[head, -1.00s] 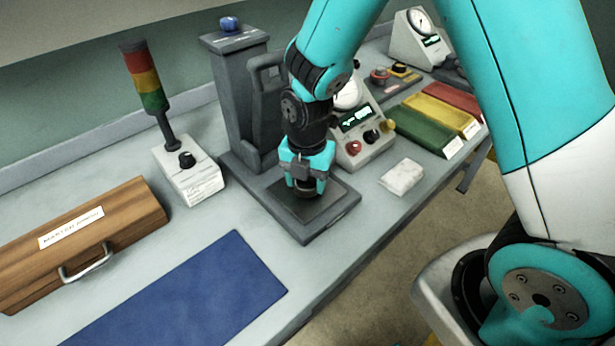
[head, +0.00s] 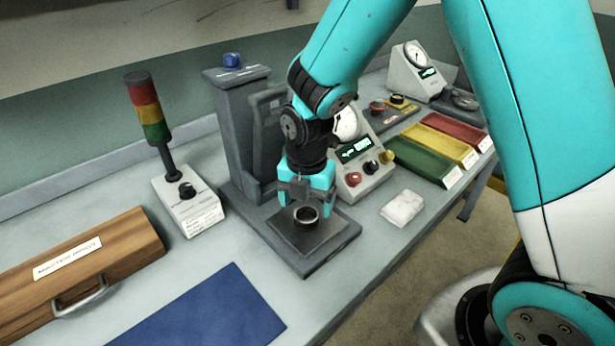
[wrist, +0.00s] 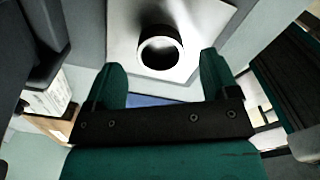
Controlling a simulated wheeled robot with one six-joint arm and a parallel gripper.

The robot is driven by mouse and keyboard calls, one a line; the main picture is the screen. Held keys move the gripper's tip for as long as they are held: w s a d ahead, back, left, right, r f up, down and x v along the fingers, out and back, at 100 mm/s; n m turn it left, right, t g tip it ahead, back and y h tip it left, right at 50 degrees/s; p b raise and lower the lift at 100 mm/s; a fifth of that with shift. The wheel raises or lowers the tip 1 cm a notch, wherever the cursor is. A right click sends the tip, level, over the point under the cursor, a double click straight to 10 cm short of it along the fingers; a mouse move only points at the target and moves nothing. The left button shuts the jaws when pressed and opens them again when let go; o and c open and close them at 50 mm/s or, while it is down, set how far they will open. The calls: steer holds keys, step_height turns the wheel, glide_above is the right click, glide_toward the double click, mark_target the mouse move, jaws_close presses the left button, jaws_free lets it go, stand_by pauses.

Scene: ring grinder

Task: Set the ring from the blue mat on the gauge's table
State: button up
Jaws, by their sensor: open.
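The ring (head: 306,216) stands on the dark square plate of the gauge's table (head: 318,241). It is a short metal ring with its opening facing up. It also shows in the wrist view (wrist: 161,48), on the plate, beyond the fingertips. My gripper (head: 305,206) is open and just above and behind the ring, with its fingers apart and clear of it in the wrist view (wrist: 164,78). The blue mat (head: 205,312) at the front left is bare in the part that shows.
The gauge's grey column (head: 242,125) rises behind the table. A signal lamp on a white box (head: 190,207) and a wooden case (head: 95,262) stand left. A dial readout box (head: 365,170), a white cloth (head: 402,207) and green, yellow and red trays (head: 420,152) are right.

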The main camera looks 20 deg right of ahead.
step_height(320, 180, up, 9)
steer(key=s+a+r+m+y, duration=0.2)
steer(key=s+r+m, duration=0.2)
steer(key=s+m, duration=0.5)
steer(key=s+a+r+m+y, duration=0.2)
steer(key=s+r+m, duration=0.2)
steer(key=s+m, duration=0.5)
steer(key=shift+s+a+m+b, duration=0.25)
steer(key=shift+s+m+b, duration=0.05)
steer(key=shift+m, duration=0.8)
